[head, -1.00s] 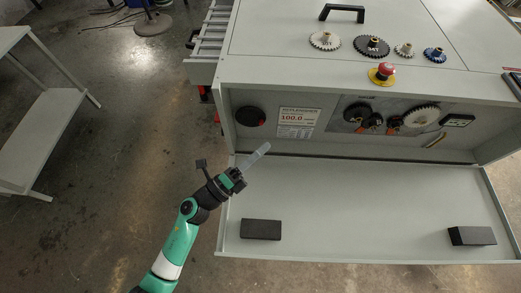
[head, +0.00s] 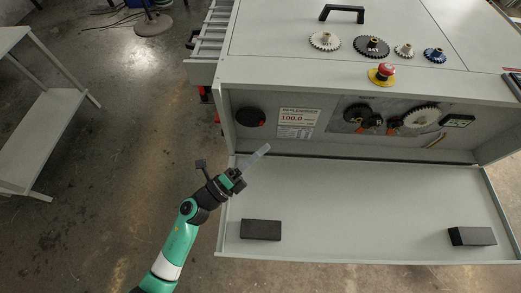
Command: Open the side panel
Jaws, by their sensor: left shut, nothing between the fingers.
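The side panel (head: 345,215) of the plate processor is folded down and lies open like a shelf in front of the machine. Its inner face is up, with a black block near its left end (head: 261,229) and another near its right end (head: 471,236). My left gripper (head: 262,152) is shut and empty. Its pale fingers point up and right, over the left end of the panel near the opening's lower left corner. My right gripper does not show.
Inside the opening are a round black knob (head: 250,116), a label plate (head: 297,119) and several gears (head: 421,116). A red emergency button (head: 385,70), loose gears and a black handle (head: 341,13) are on top. A grey table (head: 45,130) stands at the left.

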